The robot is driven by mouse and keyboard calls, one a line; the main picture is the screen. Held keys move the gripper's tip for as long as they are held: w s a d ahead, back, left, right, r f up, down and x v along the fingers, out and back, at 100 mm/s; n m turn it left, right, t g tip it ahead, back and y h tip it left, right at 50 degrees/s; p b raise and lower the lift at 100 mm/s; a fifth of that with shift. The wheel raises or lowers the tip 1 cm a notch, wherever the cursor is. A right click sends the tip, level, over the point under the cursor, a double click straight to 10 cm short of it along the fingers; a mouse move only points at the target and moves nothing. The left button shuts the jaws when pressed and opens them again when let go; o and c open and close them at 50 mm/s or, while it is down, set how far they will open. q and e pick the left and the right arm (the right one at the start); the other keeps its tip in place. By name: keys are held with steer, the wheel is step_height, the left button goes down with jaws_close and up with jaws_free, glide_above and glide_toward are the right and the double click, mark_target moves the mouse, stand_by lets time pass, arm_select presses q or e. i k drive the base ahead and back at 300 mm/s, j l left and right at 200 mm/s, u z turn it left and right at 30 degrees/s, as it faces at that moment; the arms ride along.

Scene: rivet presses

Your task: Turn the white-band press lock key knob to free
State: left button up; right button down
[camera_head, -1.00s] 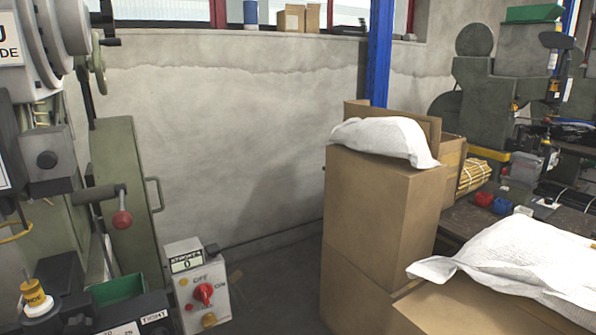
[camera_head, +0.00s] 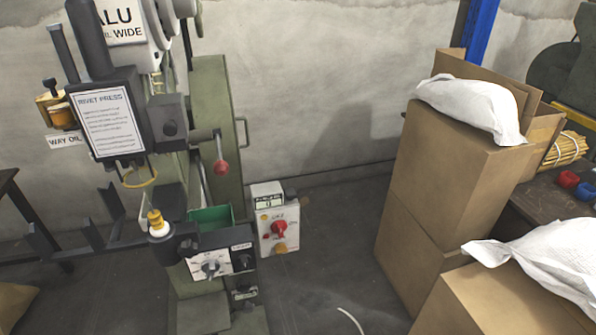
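A green rivet press (camera_head: 215,120) stands at the left, with a sign reading "RIVET PRESS" on its dark head. A small dark knob (camera_head: 243,261) sits on a dark plate just right of that panel, under a small white label too small to read. I cannot tell for sure which is the lock key knob, or its setting. A yellow piece with a white band (camera_head: 158,228) sits left of the panel. Neither of my grippers is in view.
A grey control box (camera_head: 275,220) with a red switch stands right of the press. A lever with a red ball (camera_head: 221,167) sticks out above. Stacked cartons (camera_head: 440,180) bearing white sacks (camera_head: 475,105) fill the right. Bare floor (camera_head: 320,250) lies between.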

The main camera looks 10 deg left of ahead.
mark_target(281, 248)
steer(key=k+l+u, duration=0.15)
steer(key=u, duration=0.2)
steer(key=k+l+u, duration=0.1)
steer(key=u, duration=0.2)
steer(key=k+l+u, duration=0.1)
steer(key=u, duration=0.25)
steer(key=k+j, duration=0.05)
steer(key=k, duration=0.05)
